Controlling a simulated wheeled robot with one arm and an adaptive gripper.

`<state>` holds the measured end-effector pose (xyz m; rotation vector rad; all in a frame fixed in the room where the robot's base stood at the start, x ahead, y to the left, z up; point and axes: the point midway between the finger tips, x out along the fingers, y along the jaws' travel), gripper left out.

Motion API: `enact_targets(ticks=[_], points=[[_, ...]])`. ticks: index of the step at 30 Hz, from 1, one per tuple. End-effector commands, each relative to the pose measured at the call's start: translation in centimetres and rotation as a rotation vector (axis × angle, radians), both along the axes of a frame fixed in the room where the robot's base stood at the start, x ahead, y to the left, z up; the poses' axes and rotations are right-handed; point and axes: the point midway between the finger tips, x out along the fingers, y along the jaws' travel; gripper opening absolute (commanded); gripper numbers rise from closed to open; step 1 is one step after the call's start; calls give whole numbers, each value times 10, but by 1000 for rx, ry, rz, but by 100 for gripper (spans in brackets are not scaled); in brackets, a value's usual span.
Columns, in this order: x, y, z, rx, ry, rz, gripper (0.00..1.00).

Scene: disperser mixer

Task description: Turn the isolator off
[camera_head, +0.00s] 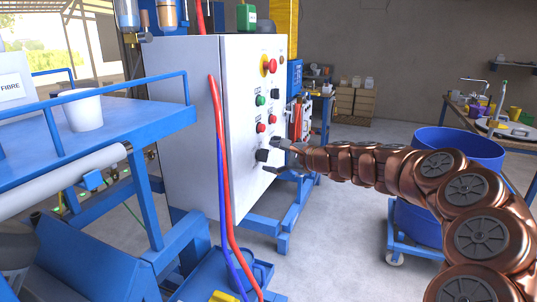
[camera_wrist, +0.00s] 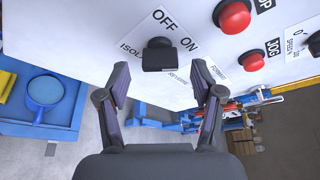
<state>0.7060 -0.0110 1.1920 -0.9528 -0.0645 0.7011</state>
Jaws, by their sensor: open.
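The isolator switch is a black rotary knob (camera_head: 262,155) low on the front of the white control cabinet (camera_head: 180,110). In the wrist view the knob (camera_wrist: 158,58) sits on a white label, with OFF printed above it and ON to its right. I cannot tell which word it points to. My gripper (camera_head: 277,156) is at the cabinet front, just in front of the knob. In the wrist view my gripper (camera_wrist: 160,82) is open and empty, its two fingers spread to the left and right below the knob. No contact with the knob is clear.
A red hose (camera_head: 222,160) runs down the cabinet's side. A blue drum (camera_head: 458,150) stands to the right, behind my arm. Open floor lies below the arm.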

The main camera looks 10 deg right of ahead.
Motion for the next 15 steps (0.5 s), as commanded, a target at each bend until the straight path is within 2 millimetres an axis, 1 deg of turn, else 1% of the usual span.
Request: enact_targets(ticks=[3,6,15], points=[[9,6,-1,0,-1,-1,67],[13,10,-2,1,-1,-1,67],[16,11,-4,-1,-2,-2,67]])
